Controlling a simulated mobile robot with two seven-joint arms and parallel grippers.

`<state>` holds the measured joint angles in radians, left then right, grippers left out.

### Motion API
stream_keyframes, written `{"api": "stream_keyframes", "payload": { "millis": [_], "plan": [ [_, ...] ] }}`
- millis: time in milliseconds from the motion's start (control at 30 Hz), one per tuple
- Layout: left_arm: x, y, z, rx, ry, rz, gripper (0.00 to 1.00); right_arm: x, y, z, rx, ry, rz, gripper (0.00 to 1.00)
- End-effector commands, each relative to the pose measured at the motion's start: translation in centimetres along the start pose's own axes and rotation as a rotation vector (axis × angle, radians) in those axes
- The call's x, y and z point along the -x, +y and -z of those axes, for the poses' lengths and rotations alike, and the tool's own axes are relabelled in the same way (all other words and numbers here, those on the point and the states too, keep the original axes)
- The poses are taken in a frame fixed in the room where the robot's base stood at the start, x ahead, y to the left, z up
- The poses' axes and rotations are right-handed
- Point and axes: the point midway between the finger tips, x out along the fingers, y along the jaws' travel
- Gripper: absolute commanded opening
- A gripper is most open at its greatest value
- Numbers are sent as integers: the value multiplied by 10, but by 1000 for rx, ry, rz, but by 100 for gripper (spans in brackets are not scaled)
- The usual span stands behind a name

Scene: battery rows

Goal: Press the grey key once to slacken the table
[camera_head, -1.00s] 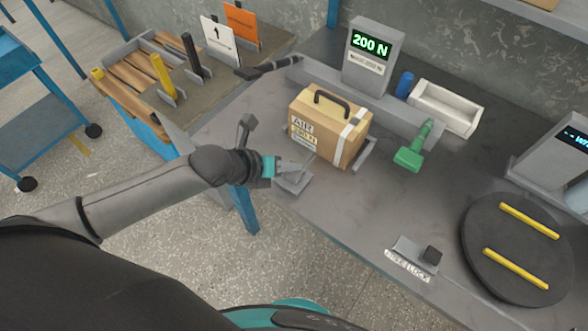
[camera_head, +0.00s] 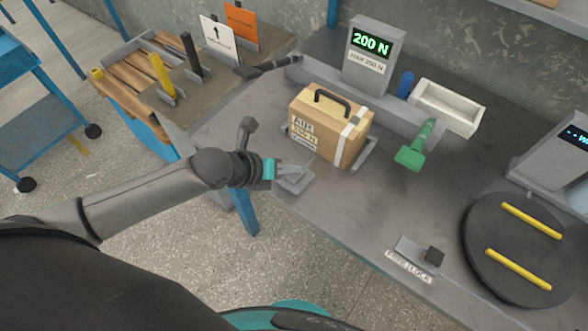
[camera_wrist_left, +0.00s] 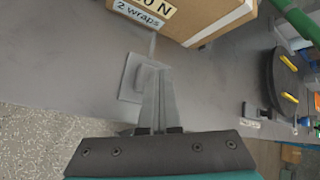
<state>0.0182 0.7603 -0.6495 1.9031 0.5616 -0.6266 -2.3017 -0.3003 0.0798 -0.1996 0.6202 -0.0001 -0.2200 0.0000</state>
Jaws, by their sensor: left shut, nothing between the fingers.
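My left gripper (camera_head: 296,172) is shut and empty. It is over a small square grey plate (camera_head: 297,186) at the table edge, in front of the cardboard box. In the left wrist view the shut fingers (camera_wrist_left: 156,85) overlap the right part of this grey plate (camera_wrist_left: 131,82); I cannot tell whether they touch it. A second small fitting, a grey plate (camera_head: 410,247) with a dark block (camera_head: 434,256), sits at the front edge further right, with a white label ending in "LOCK". Which of these is the grey key is not clear. The right gripper is not in view.
The strapped cardboard box (camera_head: 325,125) stands just behind the left gripper. A display (camera_head: 371,45) reads 200 N. A green-handled tool (camera_head: 412,155), a white bin (camera_head: 447,106) and a black turntable (camera_head: 490,230) with yellow bars are to the right. The table middle is clear.

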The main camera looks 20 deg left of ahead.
Motion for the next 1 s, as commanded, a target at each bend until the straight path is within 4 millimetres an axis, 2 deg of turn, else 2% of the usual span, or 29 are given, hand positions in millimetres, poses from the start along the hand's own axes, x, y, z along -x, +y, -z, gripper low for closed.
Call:
{"api": "stream_keyframes", "payload": {
  "millis": [600, 1000],
  "plan": [
    [-6, 5, 5, 1, 2, -2, 0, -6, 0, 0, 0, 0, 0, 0],
    [-3, 3, 3, 1, 3, -2, 0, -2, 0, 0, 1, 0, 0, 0]
  ]
}}
